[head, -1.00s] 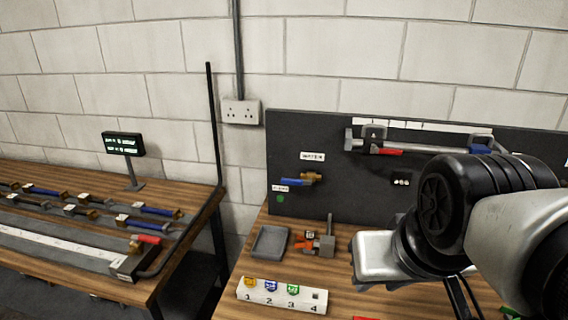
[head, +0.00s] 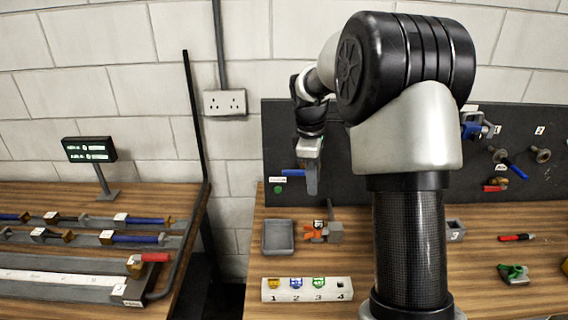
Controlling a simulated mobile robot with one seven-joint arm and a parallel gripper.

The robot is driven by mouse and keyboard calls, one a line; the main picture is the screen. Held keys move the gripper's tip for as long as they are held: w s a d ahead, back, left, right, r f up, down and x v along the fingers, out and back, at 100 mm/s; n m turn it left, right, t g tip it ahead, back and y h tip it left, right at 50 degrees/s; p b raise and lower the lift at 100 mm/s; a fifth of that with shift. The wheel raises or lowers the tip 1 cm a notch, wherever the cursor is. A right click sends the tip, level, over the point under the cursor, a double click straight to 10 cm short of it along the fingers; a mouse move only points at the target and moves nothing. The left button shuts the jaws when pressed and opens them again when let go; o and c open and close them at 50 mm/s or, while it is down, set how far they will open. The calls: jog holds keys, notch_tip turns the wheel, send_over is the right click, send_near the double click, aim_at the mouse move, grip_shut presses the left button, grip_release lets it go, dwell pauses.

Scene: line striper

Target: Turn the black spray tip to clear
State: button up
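My gripper (head: 311,188) hangs fingers-down in front of the dark panel, just right of a blue lever (head: 292,173) that points left. The valve body behind the lever is hidden by my gripper. I cannot tell whether the fingers touch the lever or are open. An orange spray tip guard (head: 315,234) sits on a grey holder (head: 335,232) on the bench below. A white tip rack (head: 307,296) in front has yellow (head: 273,283), blue (head: 296,283) and green (head: 319,282) tips at 1 to 3. Position 4 shows only a small dark square. I cannot clearly make out the black spray tip.
A grey tray (head: 278,252) lies left of the orange guard. My arm covers the middle of the bench. Valves and small tools, including a red-handled one (head: 516,237), are at right. A separate bench (head: 170,195) with a display (head: 89,149) stands left across a gap.

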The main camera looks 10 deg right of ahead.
aim_at(318, 221)
jog(key=shift+w+d+f+n+g+b, duration=0.15)
jog(key=shift+w+d+f+n+b, duration=0.5)
jog(key=shift+f, duration=2.5)
jog(key=shift+w+d+f+n+g+b, duration=0.3)
jog(key=shift+w+d+f+b, duration=0.7)
jog(key=shift+f, duration=2.1)
jog(key=shift+w+d+f+n+g+b, duration=0.1)
jog(key=shift+w+d+f+n+b, duration=0.7)
jog(key=shift+f, duration=2.35)
jog(key=shift+s+a+m+b, duration=0.25)
jog(key=shift+s+a+b, duration=0.1)
jog(key=shift+a, duration=0.1)
grip_shut()
jog(key=m, duration=0.3)
jog(key=shift+m+p, duration=0.3)
jog(key=shift+p, duration=0.1)
jog(key=m+g, duration=0.1)
jog(key=m, duration=0.4)
jog(key=shift+y, duration=0.3)
